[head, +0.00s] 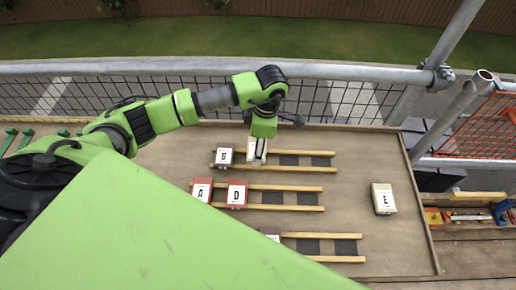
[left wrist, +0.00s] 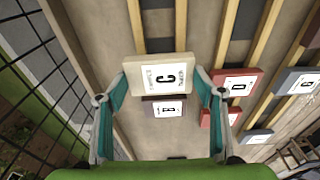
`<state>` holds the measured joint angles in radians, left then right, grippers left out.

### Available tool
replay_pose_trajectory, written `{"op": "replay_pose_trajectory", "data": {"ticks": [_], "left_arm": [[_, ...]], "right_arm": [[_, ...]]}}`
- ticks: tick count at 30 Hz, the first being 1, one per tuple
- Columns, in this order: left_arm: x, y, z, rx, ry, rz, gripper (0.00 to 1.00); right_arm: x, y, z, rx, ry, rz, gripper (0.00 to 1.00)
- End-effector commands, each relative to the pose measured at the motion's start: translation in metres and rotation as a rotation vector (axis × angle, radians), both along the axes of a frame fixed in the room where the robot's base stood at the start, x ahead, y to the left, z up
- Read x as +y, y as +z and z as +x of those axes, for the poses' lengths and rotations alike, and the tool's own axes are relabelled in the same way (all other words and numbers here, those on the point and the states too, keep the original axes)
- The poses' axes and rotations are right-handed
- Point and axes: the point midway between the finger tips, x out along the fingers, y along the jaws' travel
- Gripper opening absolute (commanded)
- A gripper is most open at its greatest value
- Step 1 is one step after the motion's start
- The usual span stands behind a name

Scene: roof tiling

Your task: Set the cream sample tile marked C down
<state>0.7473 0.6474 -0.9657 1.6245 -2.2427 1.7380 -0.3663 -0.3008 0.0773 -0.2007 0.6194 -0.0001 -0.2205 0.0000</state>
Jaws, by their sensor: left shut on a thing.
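The cream sample tile marked C (left wrist: 161,87) is between the two fingers of my left gripper (left wrist: 160,90), which is shut on its sides, in the left wrist view. In the head view my left gripper (head: 257,152) points down at the top pair of wooden rails, and the cream tile (head: 252,148) shows partly behind it. I cannot tell whether the cream tile touches the rails. My right gripper is in neither view.
A tile on the lower rails is mostly hidden by my green body. Cream tile E (head: 384,199) lies alone on the board at right. Dark patches right of the gripper are bare.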

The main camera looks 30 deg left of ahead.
Motion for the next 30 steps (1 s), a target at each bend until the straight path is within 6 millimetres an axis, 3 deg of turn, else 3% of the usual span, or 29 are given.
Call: {"op": "replay_pose_trajectory", "data": {"ticks": [1,5,23,24,25,30], "left_arm": [[-0.002,-0.005,-0.003,0.008,0.0,-0.002,0.37],[-0.003,-0.021,-0.002,0.005,-0.001,-0.002,0.37],[-0.002,-0.035,-0.001,0.002,-0.002,-0.002,0.37],[-0.002,-0.034,-0.001,0.002,-0.002,-0.002,0.7],[-0.002,-0.034,-0.001,0.002,-0.002,-0.002,0.78],[-0.002,-0.034,-0.002,0.002,-0.002,-0.002,0.79]], "right_arm": [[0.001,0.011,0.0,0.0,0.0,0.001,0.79],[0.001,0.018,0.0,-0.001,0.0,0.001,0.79],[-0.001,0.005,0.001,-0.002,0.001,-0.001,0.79],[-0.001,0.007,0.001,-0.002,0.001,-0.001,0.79],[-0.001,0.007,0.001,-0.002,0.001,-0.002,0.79],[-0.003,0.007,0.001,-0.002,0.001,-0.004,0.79]]}}
